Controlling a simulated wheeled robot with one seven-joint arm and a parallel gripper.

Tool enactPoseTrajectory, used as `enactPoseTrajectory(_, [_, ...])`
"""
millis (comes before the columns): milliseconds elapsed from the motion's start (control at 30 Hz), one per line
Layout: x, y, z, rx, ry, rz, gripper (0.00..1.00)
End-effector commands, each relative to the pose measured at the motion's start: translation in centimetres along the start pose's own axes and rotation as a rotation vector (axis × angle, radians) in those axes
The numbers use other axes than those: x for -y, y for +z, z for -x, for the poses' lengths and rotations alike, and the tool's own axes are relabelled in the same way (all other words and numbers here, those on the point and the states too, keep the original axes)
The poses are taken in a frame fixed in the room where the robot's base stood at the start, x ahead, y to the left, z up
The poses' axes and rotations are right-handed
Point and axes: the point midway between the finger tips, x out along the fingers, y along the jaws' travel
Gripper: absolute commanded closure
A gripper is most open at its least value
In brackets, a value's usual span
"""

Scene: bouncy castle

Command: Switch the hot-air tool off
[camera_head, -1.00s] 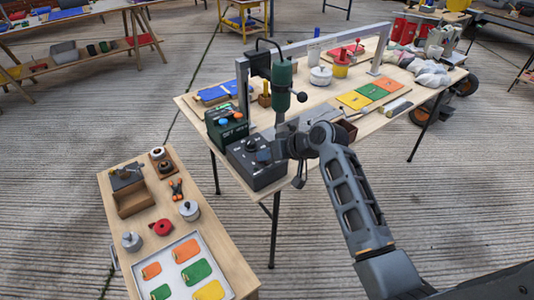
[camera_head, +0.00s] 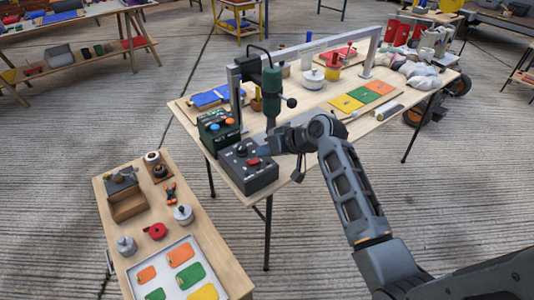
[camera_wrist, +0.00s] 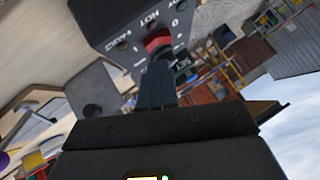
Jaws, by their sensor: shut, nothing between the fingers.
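The hot-air tool's dark control box (camera_head: 262,178) sits on the near left corner of the work table. Its top carries a black knob (camera_head: 241,150) and a red switch (camera_head: 253,161). In the wrist view the box (camera_wrist: 105,12) is at the top, with "HOT" lettering and 1 and 0 marks beside the red switch (camera_wrist: 158,41). My gripper (camera_head: 262,150) is shut and empty, just right of the switch. In the wrist view its fingertips (camera_wrist: 159,68) lie just below the switch; I cannot tell whether they touch it, or which way it is tipped.
A green tool (camera_head: 271,92) hangs on a stand behind the box. A dark green box (camera_head: 215,140) with coloured buttons stands to its left. The metal frame (camera_head: 310,46) spans the table (camera_head: 340,135). A lower bench (camera_head: 225,255) with a tray stands at front left.

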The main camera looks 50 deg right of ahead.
Motion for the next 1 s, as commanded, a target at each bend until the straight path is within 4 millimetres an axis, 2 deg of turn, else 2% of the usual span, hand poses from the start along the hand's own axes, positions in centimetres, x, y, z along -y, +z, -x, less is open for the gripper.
enactPoseTrajectory(33, [0.9,-1.3,0.7,0.001,-0.004,0.006,1.0])
enactPoseTrajectory(67, [1.2,-1.8,0.8,0.001,-0.005,0.006,1.0])
enactPoseTrajectory(133, [0.7,-1.0,2.0,-0.002,-0.005,0.002,1.0])
enactPoseTrajectory(300, [0.5,-0.9,5.7,-0.001,-0.005,0.003,1.0])
enactPoseTrajectory(500, [0.3,-1.0,8.8,0.001,-0.007,0.003,1.0])
enactPoseTrajectory(700, [0.3,-0.9,10.1,0.004,-0.008,0.003,1.0])
enactPoseTrajectory(1000, [0.3,-0.9,10.2,0.004,-0.008,0.003,1.0])
